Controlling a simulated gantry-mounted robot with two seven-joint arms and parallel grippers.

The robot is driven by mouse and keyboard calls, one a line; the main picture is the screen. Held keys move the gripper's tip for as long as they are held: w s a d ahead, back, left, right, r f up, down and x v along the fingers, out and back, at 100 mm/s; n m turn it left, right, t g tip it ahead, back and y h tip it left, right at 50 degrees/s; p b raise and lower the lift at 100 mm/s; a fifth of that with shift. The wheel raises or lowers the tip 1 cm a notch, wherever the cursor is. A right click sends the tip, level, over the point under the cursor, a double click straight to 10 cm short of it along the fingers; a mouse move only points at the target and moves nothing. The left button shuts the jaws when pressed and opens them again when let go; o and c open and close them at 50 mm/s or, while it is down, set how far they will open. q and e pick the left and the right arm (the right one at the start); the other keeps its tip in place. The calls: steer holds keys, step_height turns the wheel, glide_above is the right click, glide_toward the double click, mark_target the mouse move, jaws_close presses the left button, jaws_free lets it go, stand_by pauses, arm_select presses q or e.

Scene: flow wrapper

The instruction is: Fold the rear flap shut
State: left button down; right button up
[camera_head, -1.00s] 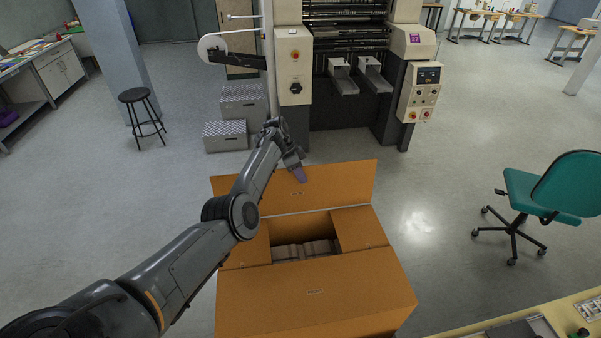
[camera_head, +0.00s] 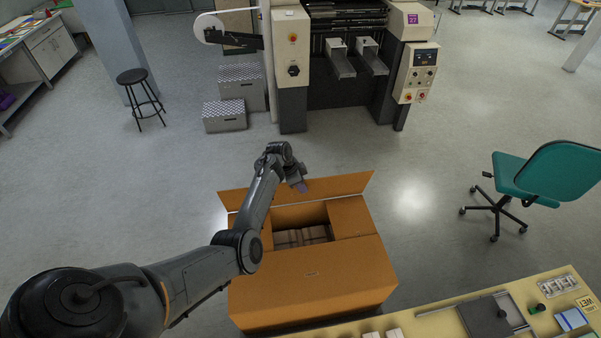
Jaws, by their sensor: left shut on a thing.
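A brown cardboard box (camera_head: 315,308) stands open in the lower middle of the head view. Its rear flap (camera_head: 342,187) stands up at the far side, seen at a shallow angle. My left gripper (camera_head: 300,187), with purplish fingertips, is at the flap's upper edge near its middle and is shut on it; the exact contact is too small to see. The side flaps, left one partly behind my arm and right one (camera_head: 348,217), lie folded inward. Several brown packs (camera_head: 303,236) show inside. My right gripper is not in view.
A wrapping machine (camera_head: 345,75) stands beyond the box, with grey patterned steps (camera_head: 224,116) beside it. A black stool (camera_head: 140,95) is at left and a teal chair (camera_head: 545,185) at right. A cream worktop (camera_head: 440,325) fills the lower right.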

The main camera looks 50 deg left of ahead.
arm_select(q)
steer(key=shift+s+d+f+m+t+y+p, duration=0.15)
steer(key=shift+s+d+f+y, duration=0.1)
steer(key=shift+d, duration=0.25)
steer(key=shift+s+d+f+m+t+y+p, duration=0.1)
steer(key=shift+s+d+f+y, duration=0.15)
steer(key=shift+d, duration=0.25)
steer(key=shift+s+d+f+m+t+y+p, duration=0.15)
steer(key=shift+s+d+y, duration=0.15)
steer(key=shift+d, duration=0.2)
steer(key=c, duration=1.3)
jaws_free()
steer(key=shift+d+f, duration=0.1)
steer(key=b+v, duration=0.1)
steer(key=v, duration=1)
steer(key=shift+b, duration=0.3)
